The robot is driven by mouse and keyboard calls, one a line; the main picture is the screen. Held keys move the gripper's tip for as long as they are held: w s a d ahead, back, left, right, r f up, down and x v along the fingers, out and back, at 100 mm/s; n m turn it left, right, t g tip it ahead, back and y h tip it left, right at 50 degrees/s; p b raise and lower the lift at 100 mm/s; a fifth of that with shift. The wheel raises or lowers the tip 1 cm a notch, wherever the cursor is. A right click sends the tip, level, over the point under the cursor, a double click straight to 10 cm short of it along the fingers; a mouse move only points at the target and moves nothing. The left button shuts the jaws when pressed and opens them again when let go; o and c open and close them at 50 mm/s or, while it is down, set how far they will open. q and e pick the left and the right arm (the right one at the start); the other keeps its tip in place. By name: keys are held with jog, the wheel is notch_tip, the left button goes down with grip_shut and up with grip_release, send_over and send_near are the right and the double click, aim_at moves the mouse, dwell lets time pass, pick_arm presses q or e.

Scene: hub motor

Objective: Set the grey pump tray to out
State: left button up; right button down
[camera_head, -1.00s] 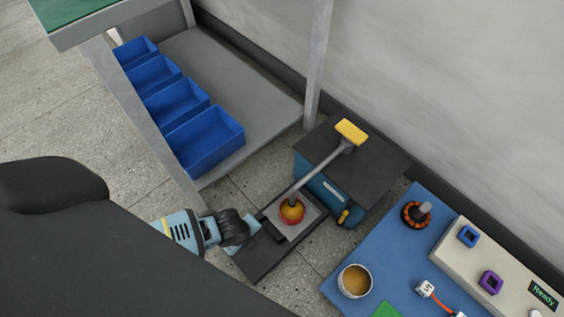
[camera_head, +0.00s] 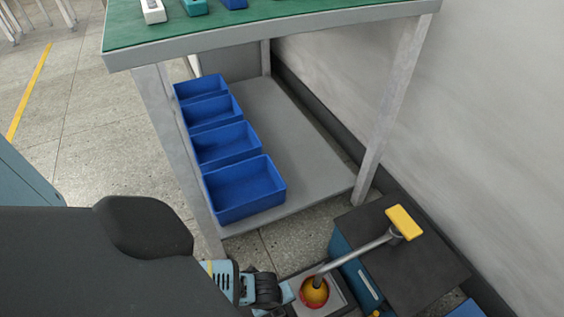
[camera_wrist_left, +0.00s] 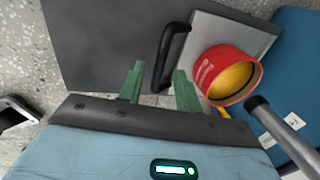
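The grey pump tray (camera_head: 335,285) juts from beside the dark-topped blue housing (camera_head: 400,265) at the lower right of the head view. A red can (camera_head: 315,293) with orange-yellow contents stands on it. In the wrist view the tray (camera_wrist_left: 245,35) has a black bar handle (camera_wrist_left: 172,55) on its near side, beside the can (camera_wrist_left: 228,78). My left gripper (camera_wrist_left: 160,87) has its two green fingers spread, with the handle's near end between them; contact is not clear. In the head view this gripper (camera_head: 284,296) is at the tray's left side, partly cut off. My right gripper is not in view.
A grey lever with a yellow grip (camera_head: 404,222) slants over the can. Several blue bins (camera_head: 243,190) stand on the grey lower shelf (camera_head: 290,150) of a green-topped table. A table leg (camera_head: 395,105) rises behind the housing. A wall closes off the right.

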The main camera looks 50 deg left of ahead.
pick_arm(q)
jog(key=shift+w+d+f+b, duration=0.15)
jog(key=shift+f+b, duration=0.1)
jog(key=shift+f, duration=0.3)
jog(key=shift+w+a+f+b, duration=0.1)
jog(key=shift+f+b, duration=0.1)
jog(key=shift+f, duration=0.3)
grip_shut()
